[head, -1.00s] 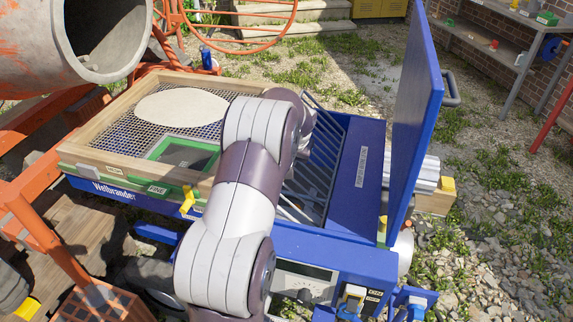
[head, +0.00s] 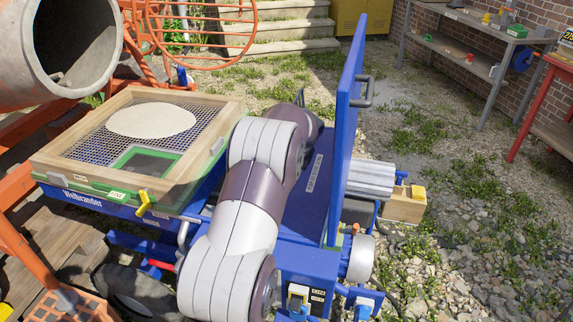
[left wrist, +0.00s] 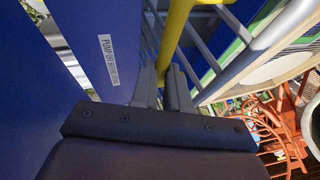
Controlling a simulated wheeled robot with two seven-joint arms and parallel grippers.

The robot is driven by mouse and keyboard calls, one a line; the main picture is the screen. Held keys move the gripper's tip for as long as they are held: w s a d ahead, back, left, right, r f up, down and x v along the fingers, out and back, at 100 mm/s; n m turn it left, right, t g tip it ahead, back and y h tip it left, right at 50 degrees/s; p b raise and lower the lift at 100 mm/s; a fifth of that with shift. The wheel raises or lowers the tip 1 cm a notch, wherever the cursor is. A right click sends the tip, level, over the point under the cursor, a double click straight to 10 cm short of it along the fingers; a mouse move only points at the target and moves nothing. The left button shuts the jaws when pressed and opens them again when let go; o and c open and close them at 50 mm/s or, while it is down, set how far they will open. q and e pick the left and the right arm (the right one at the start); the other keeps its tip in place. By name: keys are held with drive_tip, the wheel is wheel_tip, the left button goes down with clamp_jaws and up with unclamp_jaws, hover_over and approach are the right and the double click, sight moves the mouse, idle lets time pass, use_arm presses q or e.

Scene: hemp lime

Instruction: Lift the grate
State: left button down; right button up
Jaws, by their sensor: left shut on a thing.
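The grate shows in the left wrist view as parallel grey bars (left wrist: 208,62), with a yellow bar (left wrist: 176,28) running beside them. My left gripper (left wrist: 167,82) is shut on this yellow bar, one finger on each side of it. In the head view my left arm rises from the bottom middle and hides the grate and most of the gripper. How high the grate sits cannot be told. The blue machine (head: 300,212) stands under the arm, its tall blue panel (head: 345,135) upright on the right. My right gripper is not in view.
A wood-framed mesh screen (head: 75,150) with a pale disc (head: 152,120) lies left of the arm. A concrete mixer drum (head: 60,50) is at upper left. A wooden block (head: 405,207) is right of the panel. Gravel and grass lie clear at right.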

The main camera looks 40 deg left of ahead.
use_arm(q)
drive_tip(key=shift+s+d+f, duration=0.1)
drive_tip(key=shift+s+f, duration=0.2)
drive_tip(key=shift+f, duration=0.35)
drive_tip(key=c, duration=1.4)
unclamp_jaws()
drive_tip(key=shift+o, duration=1.4)
drive_tip(key=shift+w+f, duration=0.1)
drive_tip(key=shift+w+a, duration=0.15)
drive_tip(key=shift+a, duration=0.1)
drive_tip(key=v, duration=0.7)
drive_tip(key=shift+r+p, duration=0.3)
drive_tip(key=shift+p, duration=0.05)
drive_tip(key=shift+d, duration=0.1)
